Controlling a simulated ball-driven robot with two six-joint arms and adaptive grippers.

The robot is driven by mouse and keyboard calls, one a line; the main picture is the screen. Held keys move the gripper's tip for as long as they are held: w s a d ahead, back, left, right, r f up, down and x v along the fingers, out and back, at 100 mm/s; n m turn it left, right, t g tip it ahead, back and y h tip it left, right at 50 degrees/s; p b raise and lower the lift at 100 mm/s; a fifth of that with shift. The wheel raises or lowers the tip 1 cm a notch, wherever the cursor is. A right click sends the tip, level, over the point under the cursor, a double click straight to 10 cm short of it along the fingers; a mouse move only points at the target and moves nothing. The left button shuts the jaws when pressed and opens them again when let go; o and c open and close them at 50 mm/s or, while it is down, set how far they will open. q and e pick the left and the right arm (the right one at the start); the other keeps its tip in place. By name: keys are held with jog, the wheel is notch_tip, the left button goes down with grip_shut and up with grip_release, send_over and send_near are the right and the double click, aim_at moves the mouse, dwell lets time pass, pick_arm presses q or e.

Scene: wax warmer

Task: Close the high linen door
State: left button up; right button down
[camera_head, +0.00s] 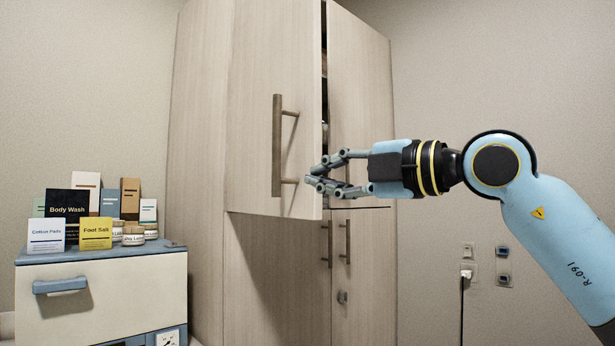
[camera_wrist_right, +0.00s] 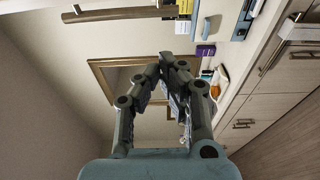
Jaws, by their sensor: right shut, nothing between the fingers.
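The high linen door (camera_head: 262,110) is the upper left door of a tall pale wood cabinet. It stands partly open, with a dark gap at its right edge. Its long bronze bar handle (camera_head: 278,145) is on the door's front; a bronze bar handle (camera_wrist_right: 120,14) also shows in the right wrist view. My right gripper (camera_head: 310,178) is shut and empty, just in front of the door's lower right edge and right of the handle. I cannot tell whether it touches the door. In the right wrist view its fingertips (camera_wrist_right: 168,62) come together. My left gripper is not in view.
The upper right door (camera_head: 362,100) looks closed. Lower doors with bar handles (camera_head: 347,242) are below. At left, a white cabinet with a blue handle (camera_head: 60,286) carries boxes and jars (camera_head: 95,233). Wall sockets (camera_head: 467,272) are at right. Free room lies right of the cabinet.

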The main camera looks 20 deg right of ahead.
jog(key=p+x, duration=0.3)
jog(key=x, duration=0.5)
jog(key=d, duration=0.4)
jog(key=shift+w+d+f+p, duration=0.1)
jog(key=shift+w+d+p, duration=0.1)
jog(key=shift+p, duration=0.1)
